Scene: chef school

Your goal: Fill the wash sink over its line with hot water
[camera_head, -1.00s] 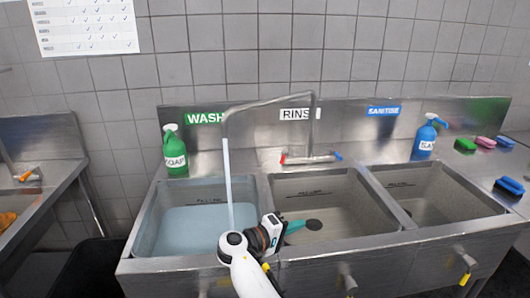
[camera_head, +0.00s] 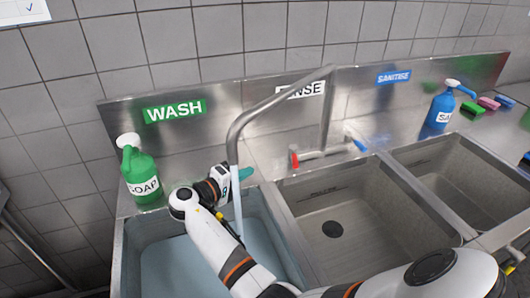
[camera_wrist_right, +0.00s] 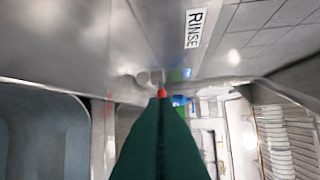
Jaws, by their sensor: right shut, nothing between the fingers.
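The wash sink (camera_head: 130,262), under the green WASH sign (camera_head: 175,110), holds bluish water (camera_head: 180,268). A stream (camera_head: 238,205) runs into it from the tall spout (camera_head: 262,105). Its fill line cannot be made out now; my arm covers part of the basin. The tap has a red handle (camera_head: 294,157) at left and a blue handle (camera_head: 358,142) at right. My right gripper (camera_head: 244,173) is shut and empty, above the wash sink's back edge, left of the red handle. In the right wrist view its green fingers point toward the red handle (camera_wrist_right: 162,93). My left gripper is out of view.
A green soap bottle (camera_head: 138,172) stands at the back left corner. The rinse sink (camera_head: 345,245) shows a dark drain and no visible water. The sanitise sink (camera_head: 470,185) lies right of it. A blue bottle (camera_head: 440,108) and sponges (camera_head: 472,114) stand behind.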

